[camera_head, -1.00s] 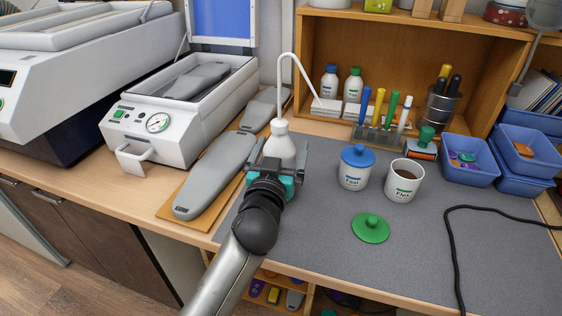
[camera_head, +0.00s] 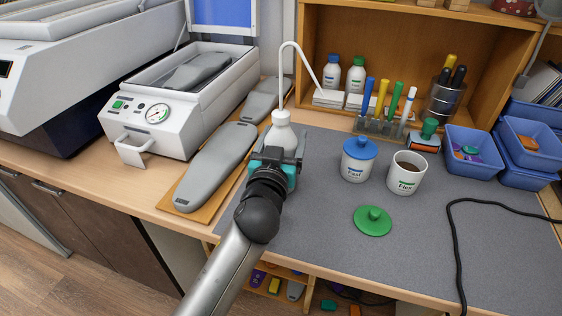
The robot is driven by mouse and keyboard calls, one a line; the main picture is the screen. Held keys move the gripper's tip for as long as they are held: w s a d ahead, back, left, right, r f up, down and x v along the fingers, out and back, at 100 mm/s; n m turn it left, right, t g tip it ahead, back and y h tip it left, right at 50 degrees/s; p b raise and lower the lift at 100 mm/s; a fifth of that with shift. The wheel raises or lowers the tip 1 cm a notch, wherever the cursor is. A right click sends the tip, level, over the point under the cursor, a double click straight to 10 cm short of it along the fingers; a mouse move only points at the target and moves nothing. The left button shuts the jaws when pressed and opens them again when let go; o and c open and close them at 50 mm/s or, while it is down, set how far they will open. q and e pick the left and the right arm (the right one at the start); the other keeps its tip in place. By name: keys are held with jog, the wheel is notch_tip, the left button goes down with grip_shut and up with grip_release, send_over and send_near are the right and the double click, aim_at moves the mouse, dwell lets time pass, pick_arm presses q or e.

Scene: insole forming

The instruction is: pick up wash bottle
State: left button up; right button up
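The wash bottle (camera_head: 281,134) is white, with a long thin bent spout that rises above it and curves down to the right. It is upright at the left edge of the grey mat (camera_head: 310,235). My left gripper (camera_head: 279,158), dark with teal parts, is at the bottle's body from the front, its fingers drawn in around it. The gripper hides the lower part of the bottle. My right gripper is not in view.
Grey insole forms (camera_head: 215,165) lie on a wooden board just left of the bottle. A blue-lidded jar (camera_head: 359,160), an open cup (camera_head: 406,173) and a green lid (camera_head: 373,221) are to the right. A pen rack (camera_head: 382,128) stands behind. The front mat is mostly clear.

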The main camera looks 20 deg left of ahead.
pick_arm(q)
grip_shut()
jog(key=shift+r, duration=0.15)
